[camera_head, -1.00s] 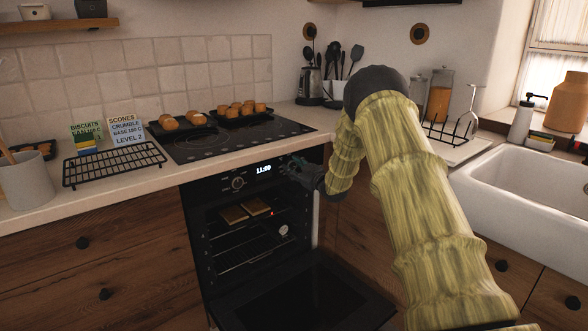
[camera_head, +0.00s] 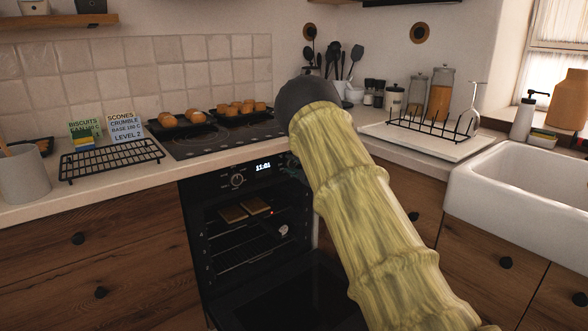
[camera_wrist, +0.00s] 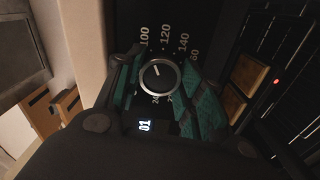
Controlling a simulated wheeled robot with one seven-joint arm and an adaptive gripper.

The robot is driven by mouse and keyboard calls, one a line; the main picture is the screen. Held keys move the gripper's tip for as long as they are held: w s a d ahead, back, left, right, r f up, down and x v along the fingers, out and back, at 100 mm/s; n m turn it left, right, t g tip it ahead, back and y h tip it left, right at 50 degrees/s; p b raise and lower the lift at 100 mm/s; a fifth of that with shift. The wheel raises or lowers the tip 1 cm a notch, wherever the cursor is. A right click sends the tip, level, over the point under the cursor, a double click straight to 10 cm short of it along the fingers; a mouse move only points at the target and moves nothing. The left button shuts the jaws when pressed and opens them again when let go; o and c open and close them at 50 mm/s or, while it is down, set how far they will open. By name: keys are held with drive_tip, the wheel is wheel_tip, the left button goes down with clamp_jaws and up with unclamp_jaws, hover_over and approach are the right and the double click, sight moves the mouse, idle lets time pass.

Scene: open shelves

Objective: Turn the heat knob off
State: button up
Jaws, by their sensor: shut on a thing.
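The heat knob (camera_wrist: 160,77) is a dark round dial with a silver ring on the black oven panel. In the wrist view, printed temperature numbers run around it, and its white mark points up toward the 100 and 120 side. My gripper (camera_wrist: 159,84) is shut on the knob, with one teal-padded finger on each side. In the head view, my arm hides the knob and most of the gripper at the right end of the panel of the oven (camera_head: 190,235).
The oven door (camera_head: 290,290) hangs open, with flat baked slabs (camera_head: 245,208) on a rack inside. Trays of buns (camera_head: 195,117) stand on the hob (camera_head: 210,146). A second knob (camera_head: 237,181) sits left of the lit clock (camera_head: 263,166). A sink (camera_head: 520,190) is at right.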

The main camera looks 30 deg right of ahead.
drive_tip(key=n+b, duration=0.1)
drive_tip(key=n, duration=0.2)
drive_tip(key=n+b, duration=0.2)
drive_tip(key=n, duration=0.1)
drive_tip(key=shift+d+f+n, duration=0.1)
drive_tip(key=shift+f+n, duration=0.1)
drive_tip(key=shift+n, duration=0.1)
drive_tip(key=n+b, duration=0.2)
drive_tip(key=n, duration=0.1)
drive_tip(key=shift+r, duration=0.1)
drive_tip(key=shift+r+n+b, duration=0.15)
drive_tip(key=shift+n+b, duration=0.9)
drive_tip(key=shift+n, duration=0.65)
drive_tip(key=shift+r, duration=0.1)
drive_tip(key=o, duration=0.8)
drive_tip(key=shift+s+d, duration=0.1)
drive_tip(key=shift+d, duration=0.05)
drive_tip(key=shift+c, duration=0.2)
drive_tip(key=shift+a, duration=0.2)
